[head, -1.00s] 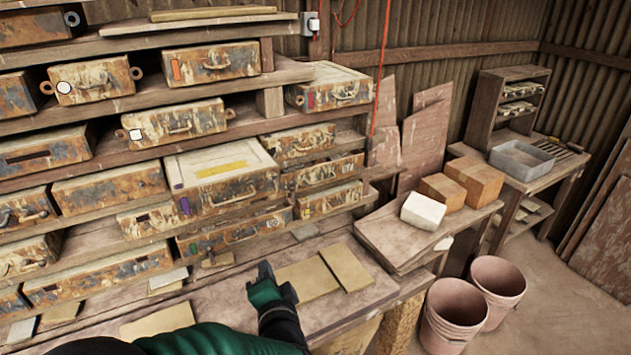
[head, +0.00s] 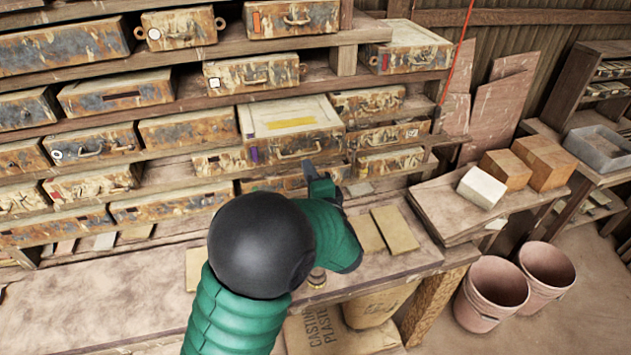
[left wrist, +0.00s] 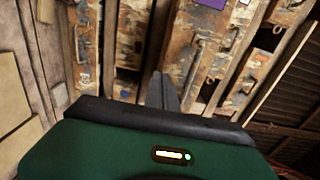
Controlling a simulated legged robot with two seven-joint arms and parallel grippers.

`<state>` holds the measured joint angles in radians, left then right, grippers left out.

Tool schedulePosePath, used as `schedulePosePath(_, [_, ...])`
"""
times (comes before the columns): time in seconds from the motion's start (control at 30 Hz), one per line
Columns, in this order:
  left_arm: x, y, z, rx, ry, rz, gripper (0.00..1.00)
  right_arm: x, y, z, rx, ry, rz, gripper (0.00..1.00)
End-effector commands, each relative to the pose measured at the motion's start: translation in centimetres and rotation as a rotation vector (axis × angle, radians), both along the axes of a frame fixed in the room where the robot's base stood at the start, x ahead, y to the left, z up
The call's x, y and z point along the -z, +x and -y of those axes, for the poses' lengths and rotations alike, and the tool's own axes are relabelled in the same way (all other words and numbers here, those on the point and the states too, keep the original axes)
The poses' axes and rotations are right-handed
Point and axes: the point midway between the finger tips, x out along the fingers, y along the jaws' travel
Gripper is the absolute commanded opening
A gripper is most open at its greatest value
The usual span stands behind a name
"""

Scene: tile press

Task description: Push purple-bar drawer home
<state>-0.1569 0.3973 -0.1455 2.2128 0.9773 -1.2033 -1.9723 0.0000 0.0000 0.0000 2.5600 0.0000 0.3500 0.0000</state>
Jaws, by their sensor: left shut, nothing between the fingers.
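The purple-bar drawer (head: 275,152) is a wide, rust-stained box with a pale top and a yellow strip on it. It juts out of the shelf beyond its neighbours. Its purple bar (head: 252,154) is at the left end of the front, with a metal handle in the middle. My left gripper (head: 308,166) is shut and empty, just below and in front of the drawer's handle; I cannot tell whether it touches. In the left wrist view, my fingers (left wrist: 160,88) point at the drawer fronts, and a purple bar (left wrist: 210,3) shows at the top edge. My right gripper is out of view.
Rusty drawers fill the shelves around it, including one with a red mark (head: 412,48) at upper right. The bench (head: 120,290) below holds flat tiles (head: 395,230). A side table (head: 440,205) holds blocks, and two pink buckets (head: 495,290) stand on the floor.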

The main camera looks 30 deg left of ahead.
Motion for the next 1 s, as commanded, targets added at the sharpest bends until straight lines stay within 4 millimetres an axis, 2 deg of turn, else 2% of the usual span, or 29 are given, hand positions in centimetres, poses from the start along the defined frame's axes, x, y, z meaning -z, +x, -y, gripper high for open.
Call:
schedulePosePath(0.1, [0.0,0.6,-0.8,-0.001,0.0,0.0,0.0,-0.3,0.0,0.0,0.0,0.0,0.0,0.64])
schedulePosePath(0.47, [0.0,0.8,-1.0,0.001,0.0,0.0,0.0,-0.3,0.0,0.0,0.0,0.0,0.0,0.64])
schedulePosePath(0.63, [-0.1,1.5,-1.7,-0.001,0.001,-0.001,0.0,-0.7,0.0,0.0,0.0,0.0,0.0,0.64])
schedulePosePath(0.77, [-0.4,3.0,-3.5,-0.003,0.003,0.001,0.0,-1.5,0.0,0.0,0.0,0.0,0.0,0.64])
schedulePosePath(1.0, [-0.3,6.6,-8.2,-0.004,0.004,0.002,0.0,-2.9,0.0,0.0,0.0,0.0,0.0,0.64])
